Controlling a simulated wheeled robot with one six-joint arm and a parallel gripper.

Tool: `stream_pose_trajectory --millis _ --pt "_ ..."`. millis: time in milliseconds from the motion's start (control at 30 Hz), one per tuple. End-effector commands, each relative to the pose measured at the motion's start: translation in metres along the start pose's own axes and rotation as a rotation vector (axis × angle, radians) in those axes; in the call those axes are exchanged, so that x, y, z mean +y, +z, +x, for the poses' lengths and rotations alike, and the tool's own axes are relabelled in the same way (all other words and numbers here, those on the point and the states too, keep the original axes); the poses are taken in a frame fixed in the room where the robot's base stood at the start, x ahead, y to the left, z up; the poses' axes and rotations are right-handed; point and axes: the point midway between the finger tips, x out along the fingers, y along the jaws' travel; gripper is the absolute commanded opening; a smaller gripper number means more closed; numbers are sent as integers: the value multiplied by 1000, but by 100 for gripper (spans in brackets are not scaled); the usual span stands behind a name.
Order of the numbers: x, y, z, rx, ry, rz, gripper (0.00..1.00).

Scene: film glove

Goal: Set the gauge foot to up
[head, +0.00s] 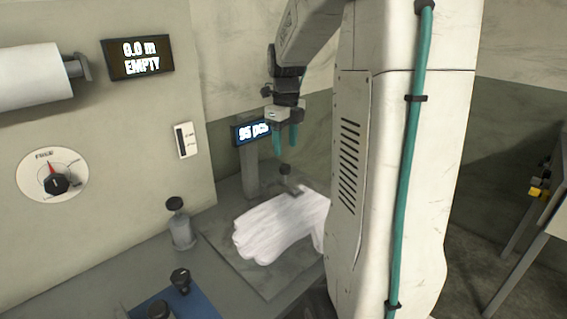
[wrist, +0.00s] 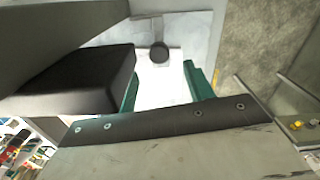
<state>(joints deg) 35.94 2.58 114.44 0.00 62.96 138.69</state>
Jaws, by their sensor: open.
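The gauge is a grey post (head: 250,168) with a small display reading what looks like "95 pcs" (head: 252,131). Its foot (head: 289,190) is a dark bar over the white glove (head: 275,228), and it looks down on or close to the glove. A round black knob (head: 285,170) stands above the foot. The knob (wrist: 159,52) also shows in the wrist view, ahead of the fingers. My gripper (head: 285,145) is open and empty, its teal fingers pointing down just above the knob. In the wrist view my gripper (wrist: 164,86) has its fingers spread apart.
The glove lies on a grey plate (head: 222,236). A black-capped bottle (head: 180,225) stands left of the plate. A blue mat (head: 196,303) with black-knobbed items is in front. A dial (head: 53,174), an "EMPTY" display (head: 138,57) and a white roll (head: 28,76) are on the wall.

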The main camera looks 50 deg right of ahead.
Motion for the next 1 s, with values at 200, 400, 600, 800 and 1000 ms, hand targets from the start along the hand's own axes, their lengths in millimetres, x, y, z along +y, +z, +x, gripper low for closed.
stream_pose_trajectory --millis 200,400,600,800,1000 --pt "1 0 37 3 2 -4 52" --pt "1 0 60 1 1 -5 52" --pt "1 0 66 0 0 -6 52" --pt "1 0 66 0 0 -6 41" --pt "1 0 66 0 0 -6 0"
